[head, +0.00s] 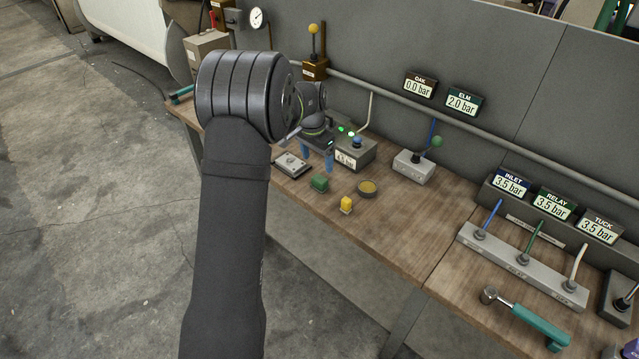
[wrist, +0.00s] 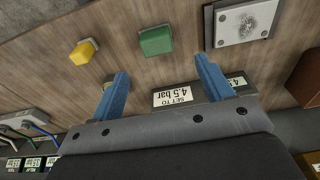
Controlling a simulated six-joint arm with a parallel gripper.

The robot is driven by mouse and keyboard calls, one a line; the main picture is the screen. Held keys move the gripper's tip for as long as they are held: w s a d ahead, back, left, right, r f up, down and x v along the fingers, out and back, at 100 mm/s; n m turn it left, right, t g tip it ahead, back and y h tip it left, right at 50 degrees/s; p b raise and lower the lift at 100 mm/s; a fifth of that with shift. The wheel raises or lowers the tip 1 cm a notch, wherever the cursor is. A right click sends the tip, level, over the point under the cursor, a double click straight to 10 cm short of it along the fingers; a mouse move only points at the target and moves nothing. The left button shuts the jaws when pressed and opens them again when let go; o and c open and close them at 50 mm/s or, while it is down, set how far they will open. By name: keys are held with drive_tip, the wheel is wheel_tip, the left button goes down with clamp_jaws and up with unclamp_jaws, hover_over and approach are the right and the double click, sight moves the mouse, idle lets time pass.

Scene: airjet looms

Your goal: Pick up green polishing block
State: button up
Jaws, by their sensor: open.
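The green polishing block (head: 320,183) lies on the wooden workbench (head: 400,232), left of a small round dish and behind a yellow block. In the wrist view the green block (wrist: 155,40) shows beyond the fingertips, between their two lines. My gripper (wrist: 160,68) is open and empty, with its two blue fingers apart. In the head view my gripper (head: 317,157) is above the bench, behind the green block and apart from it.
A yellow block (head: 346,204), a round dish (head: 367,188) and a metal plate (head: 291,164) lie near the green block. A grey gauge box (head: 352,153) stands close behind my gripper. Levers and a teal-handled tool (head: 537,327) are at the right.

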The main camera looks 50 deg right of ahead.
sight(320, 179)
drive_tip(key=f, duration=0.3)
drive_tip(key=shift+d+f, duration=0.25)
drive_tip(key=shift+f, duration=0.15)
drive_tip(key=f, duration=0.5)
drive_tip(key=shift+s+d+f, duration=0.1)
drive_tip(key=shift+s, duration=0.1)
drive_tip(key=c, duration=1.1)
